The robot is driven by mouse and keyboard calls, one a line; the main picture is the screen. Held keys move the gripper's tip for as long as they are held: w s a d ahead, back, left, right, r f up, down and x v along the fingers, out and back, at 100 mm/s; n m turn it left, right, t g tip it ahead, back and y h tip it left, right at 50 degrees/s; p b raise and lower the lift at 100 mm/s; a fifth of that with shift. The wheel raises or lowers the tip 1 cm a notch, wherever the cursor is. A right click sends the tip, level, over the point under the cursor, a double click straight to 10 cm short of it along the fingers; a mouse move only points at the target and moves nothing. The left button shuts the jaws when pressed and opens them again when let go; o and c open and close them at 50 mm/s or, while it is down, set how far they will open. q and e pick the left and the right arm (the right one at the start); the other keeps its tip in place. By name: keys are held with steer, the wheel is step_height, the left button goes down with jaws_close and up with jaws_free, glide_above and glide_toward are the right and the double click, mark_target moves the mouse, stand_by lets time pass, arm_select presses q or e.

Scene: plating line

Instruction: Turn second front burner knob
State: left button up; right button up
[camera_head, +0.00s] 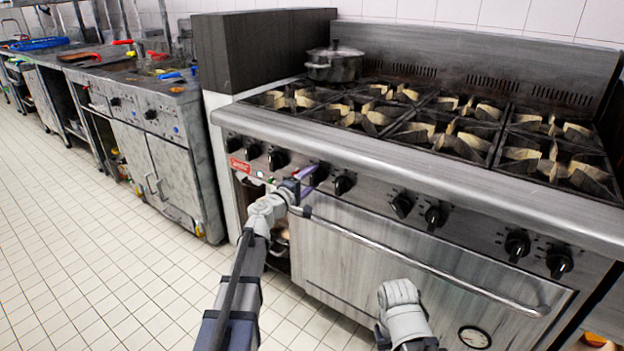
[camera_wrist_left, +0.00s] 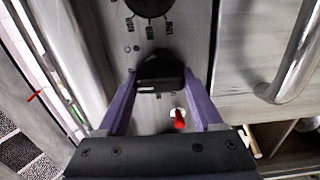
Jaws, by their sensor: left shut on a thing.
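The stove (camera_head: 380,160) has a row of black knobs along its front panel. My left gripper (camera_head: 304,179) is at this panel, on the left part of the row. In the left wrist view its two purple fingers (camera_wrist_left: 160,98) stand on either side of a black burner knob (camera_wrist_left: 160,70), shut on it. That knob also shows in the head view (camera_head: 319,173), partly hidden by the gripper. Another knob (camera_wrist_left: 150,6) shows at the top of the wrist view. A black knob (camera_head: 343,185) sits just right of the gripper. My right arm's wrist shows low in the head view, its gripper not visible.
The oven handle (camera_head: 430,262) runs across the door below the knobs. A lidded pot (camera_head: 334,63) stands on the stove's back left. A red indicator (camera_wrist_left: 179,119) shows near the held knob. Tiled floor (camera_head: 90,210) is free at left.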

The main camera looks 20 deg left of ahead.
arm_select(q)
steer(key=o, duration=1.3)
steer(key=v, duration=0.7)
steer(key=shift+s+a, duration=0.1)
steer(key=shift+s, duration=0.3)
